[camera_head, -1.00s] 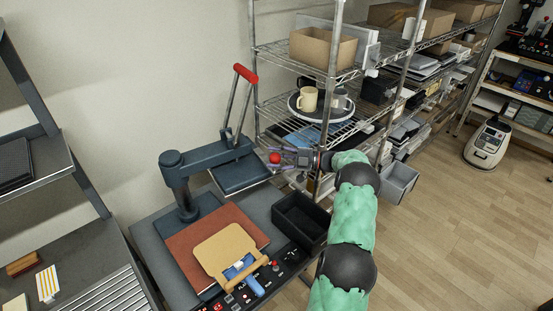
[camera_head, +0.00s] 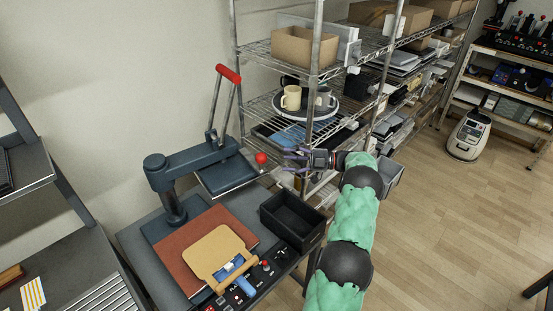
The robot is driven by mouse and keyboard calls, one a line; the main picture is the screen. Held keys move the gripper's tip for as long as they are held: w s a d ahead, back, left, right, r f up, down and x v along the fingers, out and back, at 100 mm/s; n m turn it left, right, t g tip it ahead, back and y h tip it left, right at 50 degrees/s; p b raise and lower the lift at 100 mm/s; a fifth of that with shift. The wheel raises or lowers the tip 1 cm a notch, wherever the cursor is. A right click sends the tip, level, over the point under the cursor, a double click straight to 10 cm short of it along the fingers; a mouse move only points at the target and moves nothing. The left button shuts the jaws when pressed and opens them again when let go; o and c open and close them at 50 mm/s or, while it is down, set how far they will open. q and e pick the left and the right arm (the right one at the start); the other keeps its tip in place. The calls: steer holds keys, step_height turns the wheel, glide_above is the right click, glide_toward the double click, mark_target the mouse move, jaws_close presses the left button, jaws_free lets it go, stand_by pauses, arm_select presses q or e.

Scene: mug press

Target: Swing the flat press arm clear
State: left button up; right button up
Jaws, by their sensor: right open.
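The dark blue-grey flat press stands on the bench at centre left. Its press arm (camera_head: 205,155) reaches right from the column (camera_head: 173,207), with the flat plate (camera_head: 228,175) hanging beyond the back right of the brown-red pad (camera_head: 190,262). A red-topped lever (camera_head: 228,74) rises from the arm. A red ball knob (camera_head: 261,158) sticks up at the plate's right side. My right gripper (camera_head: 286,160) is open and empty just right of the knob, fingers pointing at it, with a small gap. My left gripper is out of view.
A wire shelf (camera_head: 300,125) with mugs stands close behind my gripper. Open floor lies to the right.

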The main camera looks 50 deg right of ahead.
mark_target(253, 178)
steer(key=shift+v, duration=0.85)
